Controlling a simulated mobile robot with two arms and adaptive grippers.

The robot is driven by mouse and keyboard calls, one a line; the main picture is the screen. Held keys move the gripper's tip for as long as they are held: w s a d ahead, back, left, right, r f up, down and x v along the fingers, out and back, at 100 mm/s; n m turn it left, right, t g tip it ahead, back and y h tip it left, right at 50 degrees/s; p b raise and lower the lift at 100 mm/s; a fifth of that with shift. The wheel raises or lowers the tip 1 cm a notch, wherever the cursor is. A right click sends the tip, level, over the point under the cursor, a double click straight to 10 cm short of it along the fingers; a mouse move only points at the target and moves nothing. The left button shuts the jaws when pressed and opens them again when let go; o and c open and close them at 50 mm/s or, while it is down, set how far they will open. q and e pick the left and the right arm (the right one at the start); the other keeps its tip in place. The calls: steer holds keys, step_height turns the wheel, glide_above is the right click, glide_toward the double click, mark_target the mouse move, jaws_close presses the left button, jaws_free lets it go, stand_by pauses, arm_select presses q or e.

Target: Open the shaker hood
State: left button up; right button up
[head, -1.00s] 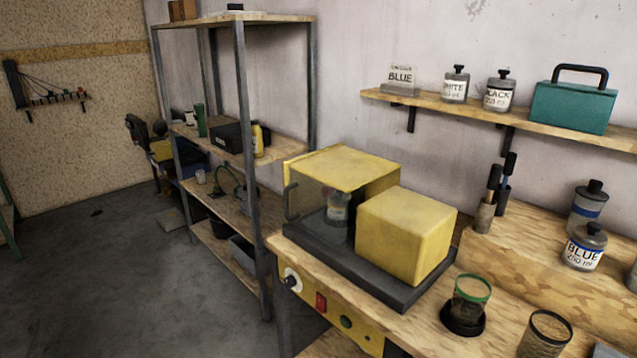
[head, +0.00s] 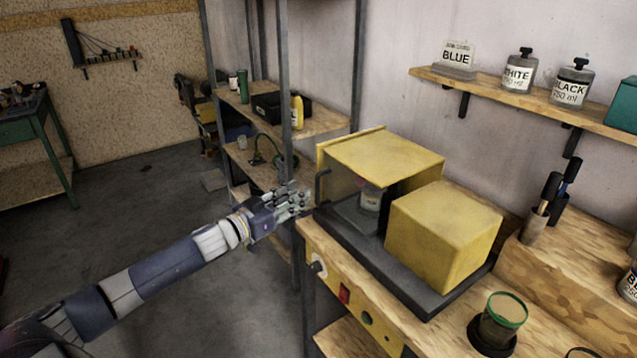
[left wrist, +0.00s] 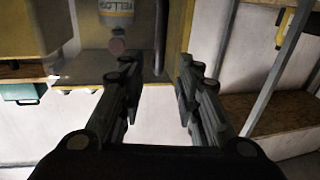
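The shaker has a yellow hood (head: 385,153) with a see-through front on a dark base (head: 420,297). The hood sits down over the base, and a jar (head: 370,198) shows inside it. A dark handle (head: 320,186) stands at the hood's left front edge. My left gripper (head: 303,203) reaches in from the left, close to the handle. In the left wrist view, my open left gripper (left wrist: 157,68) has its fingers apart, with the dark handle (left wrist: 160,38) between or just beyond the fingertips. Contact cannot be told. The jar (left wrist: 116,14) shows there upside down. My right gripper is out of view.
A yellow block (head: 445,235) is the shaker's right part. A green-rimmed cup (head: 503,318) stands on the bench near the front. A knob and a red switch (head: 344,293) are on the front panel. A metal shelf rack (head: 286,95) stands behind my gripper.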

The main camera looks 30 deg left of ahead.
mark_target(316, 185)
arm_select(q)
steer(key=shift+w+d+p, duration=0.3)
steer(key=shift+w, duration=1.05)
steer(key=shift+w+d+p, duration=0.25)
steer(key=shift+w, duration=1.1)
steer(key=shift+w+d+p, duration=0.3)
steer(key=shift+w, duration=1.05)
steer(key=shift+f, duration=0.1)
jaws_close()
